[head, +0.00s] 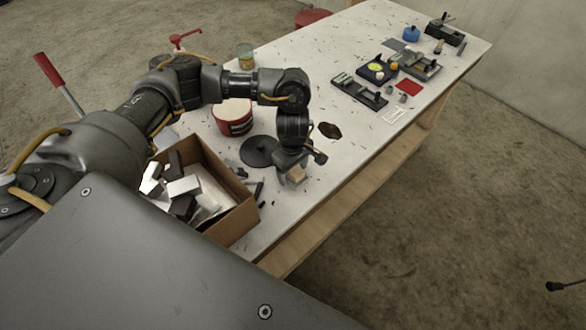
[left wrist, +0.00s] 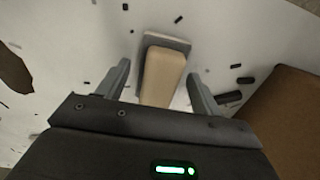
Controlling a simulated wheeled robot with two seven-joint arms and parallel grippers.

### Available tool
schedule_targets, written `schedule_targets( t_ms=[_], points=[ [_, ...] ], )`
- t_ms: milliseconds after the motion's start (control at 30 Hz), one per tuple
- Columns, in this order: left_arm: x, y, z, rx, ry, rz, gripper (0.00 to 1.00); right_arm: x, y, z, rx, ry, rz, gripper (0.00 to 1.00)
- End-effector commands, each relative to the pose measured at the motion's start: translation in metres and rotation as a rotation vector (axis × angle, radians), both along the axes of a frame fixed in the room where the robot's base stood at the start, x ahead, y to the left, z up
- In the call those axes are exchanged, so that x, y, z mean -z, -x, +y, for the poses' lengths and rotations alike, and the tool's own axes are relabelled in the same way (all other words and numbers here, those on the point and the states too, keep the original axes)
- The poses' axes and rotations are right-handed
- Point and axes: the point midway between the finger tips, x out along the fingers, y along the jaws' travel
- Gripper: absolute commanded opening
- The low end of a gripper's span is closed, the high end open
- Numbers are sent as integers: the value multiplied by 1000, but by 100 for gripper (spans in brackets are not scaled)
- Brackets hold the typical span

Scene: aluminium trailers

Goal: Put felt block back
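The felt block (head: 296,175) is a tan block on a grey base, lying on the white table near its front edge. The left wrist view shows it closer (left wrist: 164,74), with the tan part towards the camera. My left gripper (head: 293,166) points down right over the block. Its two fingers stand apart on either side of the block, with a visible gap on each side, so it is open. In the head view the gripper partly hides the block. My right gripper is not in view.
An open cardboard box (head: 236,223) with white and dark blocks stands left of my gripper. A black disc (head: 257,153) and a red tub (head: 233,127) are behind it. Dark bits litter the table (head: 340,75). Small fixtures (head: 360,93) stand at the far end.

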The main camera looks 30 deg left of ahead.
Motion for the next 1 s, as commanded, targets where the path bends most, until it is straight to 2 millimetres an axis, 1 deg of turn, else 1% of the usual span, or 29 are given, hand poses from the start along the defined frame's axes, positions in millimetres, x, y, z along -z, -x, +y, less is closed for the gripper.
schedule_targets(
  t_ms=[267,400,433,567,800,900,1000],
  points=[
    [-1,0,0,0,0,0,71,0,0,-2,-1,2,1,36],
    [-7,0,0,0,0,-1,71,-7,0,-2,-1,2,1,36],
    [-8,-1,0,2,0,-3,71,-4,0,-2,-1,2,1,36],
    [-28,-2,0,3,0,-5,71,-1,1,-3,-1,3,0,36],
    [-75,-2,1,2,-2,-7,71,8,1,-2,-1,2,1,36],
    [-93,-2,0,1,-1,-6,71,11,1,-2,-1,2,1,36],
    [-106,-1,1,1,-2,-5,71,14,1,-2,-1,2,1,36]
  ],
)
